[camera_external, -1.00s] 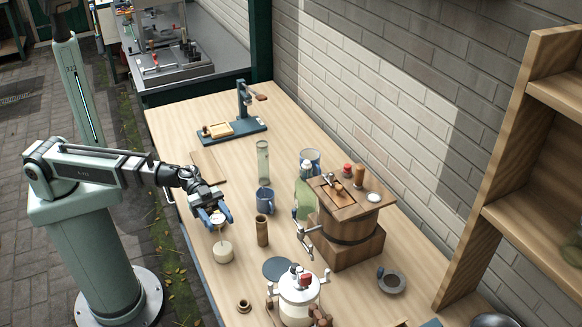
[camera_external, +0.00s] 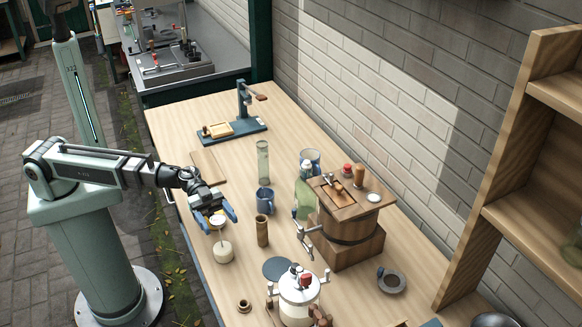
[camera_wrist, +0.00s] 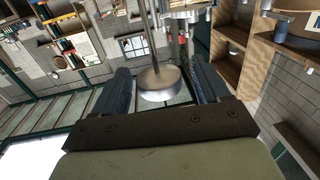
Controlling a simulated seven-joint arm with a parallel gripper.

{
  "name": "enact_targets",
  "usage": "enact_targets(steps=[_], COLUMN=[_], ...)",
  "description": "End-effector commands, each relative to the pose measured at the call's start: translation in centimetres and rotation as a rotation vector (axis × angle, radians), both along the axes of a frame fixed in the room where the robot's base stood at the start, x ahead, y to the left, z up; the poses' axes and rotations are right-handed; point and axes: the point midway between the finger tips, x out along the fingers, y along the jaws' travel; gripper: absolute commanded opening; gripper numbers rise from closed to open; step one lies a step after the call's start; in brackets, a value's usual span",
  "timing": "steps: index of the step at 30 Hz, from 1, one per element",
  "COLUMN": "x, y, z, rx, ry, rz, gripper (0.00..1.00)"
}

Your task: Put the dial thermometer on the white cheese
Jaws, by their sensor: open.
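The dial thermometer (camera_external: 217,220) has a pale round dial and a thin stem pointing down toward the white cheese (camera_external: 223,253), a short pale cylinder near the table's left edge. The stem appears to reach the cheese top, but the exact contact is too small to tell. My gripper (camera_external: 217,217) is open, with blue fingers on either side of the dial. In the wrist view the metal dial head (camera_wrist: 160,86) sits between the spread fingers, with gaps beside it, and its stem runs away from my gripper.
A brown wooden cylinder (camera_external: 262,231) and a blue mug (camera_external: 265,201) stand right of the cheese. A wooden churn (camera_external: 350,237) with a crank and a white pot (camera_external: 299,295) stand further right and in front. A wooden board (camera_external: 208,167) lies behind. A small brown ring (camera_external: 244,306) lies in front.

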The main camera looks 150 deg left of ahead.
Motion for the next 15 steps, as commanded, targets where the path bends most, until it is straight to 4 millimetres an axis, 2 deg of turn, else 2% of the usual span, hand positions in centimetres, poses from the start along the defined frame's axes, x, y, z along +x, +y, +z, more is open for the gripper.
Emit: enact_targets(steps=[2,5,15], x=[0.0,-1.1,-6.0], y=[0.0,-0.2,-0.8], z=[0.3,0.3,0.3], rx=[0.001,0.001,0.000], ry=[0.000,0.000,0.000], rz=[0.000,0.001,0.001], gripper=[0.75,0.75,0.75])
